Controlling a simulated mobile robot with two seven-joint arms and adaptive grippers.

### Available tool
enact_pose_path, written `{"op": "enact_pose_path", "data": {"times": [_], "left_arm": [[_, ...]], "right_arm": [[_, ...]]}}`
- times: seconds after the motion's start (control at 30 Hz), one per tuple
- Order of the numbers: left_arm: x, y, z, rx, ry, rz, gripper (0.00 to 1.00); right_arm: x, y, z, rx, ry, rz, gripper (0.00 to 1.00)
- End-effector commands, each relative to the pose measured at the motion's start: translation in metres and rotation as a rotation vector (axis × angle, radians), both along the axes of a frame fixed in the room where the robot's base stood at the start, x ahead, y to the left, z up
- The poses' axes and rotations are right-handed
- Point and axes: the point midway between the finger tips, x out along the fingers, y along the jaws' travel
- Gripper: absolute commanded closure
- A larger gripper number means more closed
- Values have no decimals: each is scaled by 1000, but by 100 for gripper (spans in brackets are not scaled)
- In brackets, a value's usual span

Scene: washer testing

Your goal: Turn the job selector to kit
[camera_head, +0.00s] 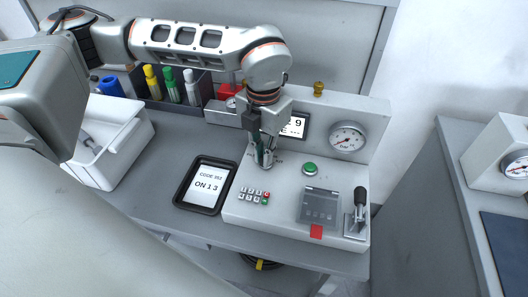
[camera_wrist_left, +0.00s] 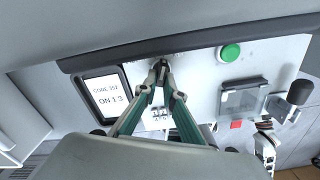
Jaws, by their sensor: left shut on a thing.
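The job selector is a small knob on the sloping top of the white test console (camera_head: 240,205), and it is mostly hidden by my left gripper (camera_head: 264,158). In the head view the gripper points down onto the console, left of the green button (camera_head: 310,168). In the left wrist view the fingers of my left gripper (camera_wrist_left: 161,68) are closed together around a small dark knob, the job selector (camera_wrist_left: 158,64). Its pointer and most labels are covered, so I cannot tell which position it is at. My right gripper is not in view.
A tablet (camera_head: 203,210) reading "CODE 352 ON 1 3" lies left of the console. A white bin (camera_head: 105,165) and marker pens (camera_head: 171,85) stand at the left.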

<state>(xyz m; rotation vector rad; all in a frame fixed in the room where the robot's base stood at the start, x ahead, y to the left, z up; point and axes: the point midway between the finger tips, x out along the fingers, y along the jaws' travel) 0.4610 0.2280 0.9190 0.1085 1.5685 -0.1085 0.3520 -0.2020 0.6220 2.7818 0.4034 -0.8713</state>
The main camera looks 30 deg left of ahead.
Motion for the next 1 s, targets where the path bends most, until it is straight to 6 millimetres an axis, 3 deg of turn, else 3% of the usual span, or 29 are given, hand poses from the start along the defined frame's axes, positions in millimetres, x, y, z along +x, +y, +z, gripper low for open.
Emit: {"op": "enact_pose_path", "data": {"times": [0.5,1.0], "left_arm": [[2,4,2,0,-2,-453,100],[4,6,1,-1,-2,-658,100]], "right_arm": [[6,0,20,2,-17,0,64],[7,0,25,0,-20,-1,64]]}}
